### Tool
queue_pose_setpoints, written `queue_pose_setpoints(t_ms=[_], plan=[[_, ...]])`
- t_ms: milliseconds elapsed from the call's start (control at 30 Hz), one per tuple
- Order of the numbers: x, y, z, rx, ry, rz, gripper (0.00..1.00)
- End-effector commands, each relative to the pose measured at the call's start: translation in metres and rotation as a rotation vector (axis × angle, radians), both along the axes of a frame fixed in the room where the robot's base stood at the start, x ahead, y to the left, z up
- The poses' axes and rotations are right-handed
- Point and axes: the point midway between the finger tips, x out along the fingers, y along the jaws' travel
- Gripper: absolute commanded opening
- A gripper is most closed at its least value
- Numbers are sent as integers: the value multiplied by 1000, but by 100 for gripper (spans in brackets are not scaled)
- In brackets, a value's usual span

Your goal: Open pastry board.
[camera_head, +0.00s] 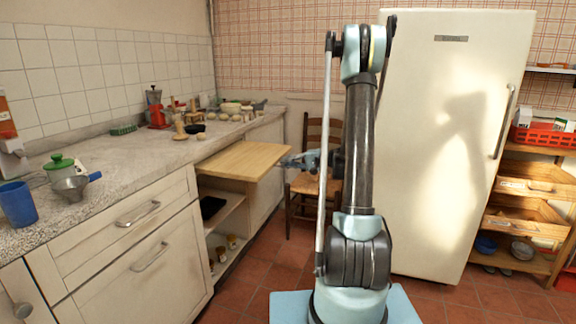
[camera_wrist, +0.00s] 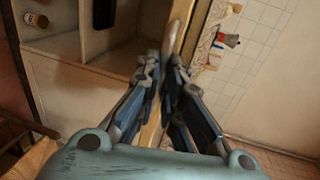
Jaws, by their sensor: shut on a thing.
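The pastry board (camera_head: 243,160) is a flat light-wood board sticking out from under the countertop, above open shelves. My gripper (camera_head: 287,162) is at the board's outer right end in the head view. In the wrist view the board shows edge-on as a narrow tan strip (camera_wrist: 151,137), and my gripper (camera_wrist: 166,72) has its blue-grey fingers on either side of it, shut on the edge. The exact contact is partly hidden by the fingers.
The counter (camera_head: 150,152) holds a blue cup (camera_head: 17,203), a metal funnel (camera_head: 72,187) and a red grinder (camera_head: 157,113). A wooden chair (camera_head: 318,170) stands just behind my gripper. A fridge (camera_head: 450,130) is to the right. Floor shows between counter and base.

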Motion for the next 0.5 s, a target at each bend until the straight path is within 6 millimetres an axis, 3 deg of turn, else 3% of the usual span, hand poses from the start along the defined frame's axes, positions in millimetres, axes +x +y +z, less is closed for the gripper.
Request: queue_pose_setpoints(t_ms=[33,100,167,500], plan=[[-2,1,-2,-7,2,3,0],[-2,1,-2,-7,2,3,19],[-1,1,-2,-6,2,3,28],[-1,0,0,-2,0,1,28]])
